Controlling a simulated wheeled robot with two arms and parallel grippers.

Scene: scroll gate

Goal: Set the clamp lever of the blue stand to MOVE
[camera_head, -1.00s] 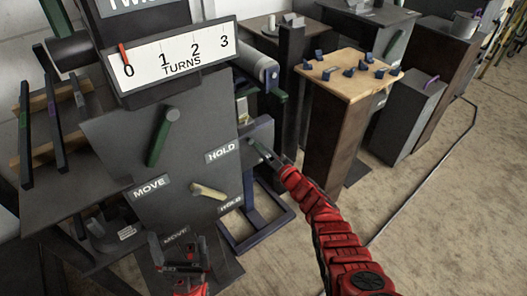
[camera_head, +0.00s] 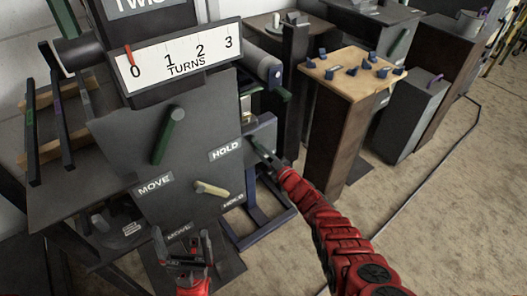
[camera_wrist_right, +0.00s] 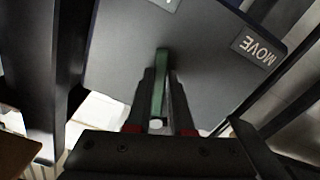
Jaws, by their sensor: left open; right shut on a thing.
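The blue stand (camera_head: 254,222) is behind the right edge of the grey TURNS panel, with a dark plate (camera_head: 262,130) on top. My right gripper (camera_head: 266,153) reaches this plate in the head view. In the right wrist view my right gripper (camera_wrist_right: 158,105) is shut on the green clamp lever (camera_wrist_right: 160,70). The lever runs straight down the picture from the plate. A MOVE label (camera_wrist_right: 258,48) is at the plate's upper right there, apart from the lever. A second label is cut off at the top. My left gripper (camera_head: 183,240) is open and empty, low in front of the grey panel.
The grey panel (camera_head: 205,135) carries its own green lever (camera_head: 168,135), a pale lever (camera_head: 212,189), HOLD and MOVE labels and a TURNS scale (camera_head: 180,60) with its red pointer at 0. A wooden-topped stand (camera_head: 350,75) is to the right.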

